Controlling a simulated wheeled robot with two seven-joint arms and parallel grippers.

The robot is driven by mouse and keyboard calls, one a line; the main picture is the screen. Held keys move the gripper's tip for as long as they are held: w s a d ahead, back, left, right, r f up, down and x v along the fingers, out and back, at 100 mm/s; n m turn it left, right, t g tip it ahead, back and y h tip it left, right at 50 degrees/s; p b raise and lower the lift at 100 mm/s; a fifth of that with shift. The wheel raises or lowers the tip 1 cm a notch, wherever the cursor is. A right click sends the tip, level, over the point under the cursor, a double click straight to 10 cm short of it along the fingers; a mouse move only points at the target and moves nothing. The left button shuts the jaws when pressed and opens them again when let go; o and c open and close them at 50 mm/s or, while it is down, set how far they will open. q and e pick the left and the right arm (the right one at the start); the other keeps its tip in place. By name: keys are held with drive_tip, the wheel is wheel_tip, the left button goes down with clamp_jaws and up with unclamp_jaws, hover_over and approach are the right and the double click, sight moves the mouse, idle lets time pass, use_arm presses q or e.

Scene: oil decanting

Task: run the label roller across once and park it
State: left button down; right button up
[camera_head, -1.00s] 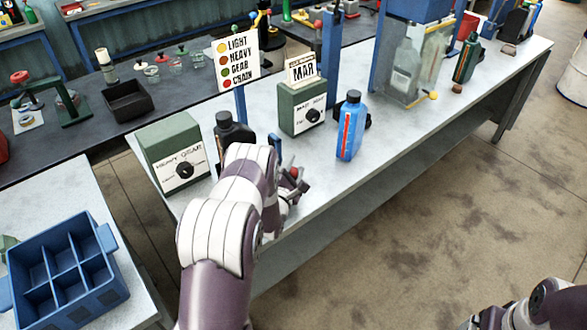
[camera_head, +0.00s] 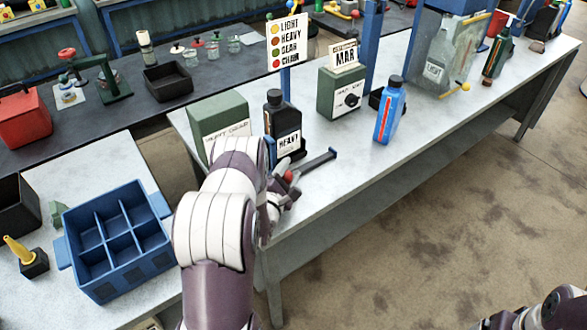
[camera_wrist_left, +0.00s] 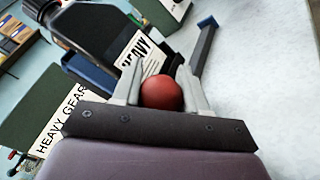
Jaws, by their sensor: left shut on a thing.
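My left gripper (camera_head: 284,183) is shut on a red ball knob (camera_wrist_left: 161,93), which I take to be the label roller's handle. The knob also shows in the head view (camera_head: 289,176). Another blue part (camera_wrist_left: 90,72) shows left of the fingers in the wrist view. The black bottle (camera_head: 275,115) stands upright just behind the gripper, with a white HEAVY label (camera_head: 288,142) facing me. The roller itself is hidden. My right gripper is out of view.
A green HEAVY GEAR box (camera_head: 218,117) stands left of the bottle. A green box with a MAR card (camera_head: 338,95) and a blue bottle (camera_head: 389,112) stand to the right. The bench front (camera_head: 365,160) is clear. A blue divided crate (camera_head: 160,252) sits at lower left.

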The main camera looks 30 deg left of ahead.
use_arm(q)
drive_tip(key=shift+s+f, duration=0.1)
drive_tip(key=shift+f, duration=0.1)
drive_tip(key=c, duration=0.7)
unclamp_jaws()
drive_tip(key=shift+o, duration=0.4)
drive_tip(key=shift+s+a+r, duration=0.15)
drive_tip(key=shift+s, duration=0.1)
drive_tip(key=shift+w, duration=0.15)
drive_tip(key=s+d, duration=0.1)
drive_tip(key=s, duration=0.3)
drive_tip(key=s+b, duration=0.1)
drive_tip(key=s, duration=0.3)
drive_tip(key=s+d, duration=0.1)
drive_tip(key=s, duration=0.3)
drive_tip(key=shift+s+d+b, duration=0.25)
drive_tip(key=shift+d+b, duration=0.05)
drive_tip(key=shift+d, duration=0.05)
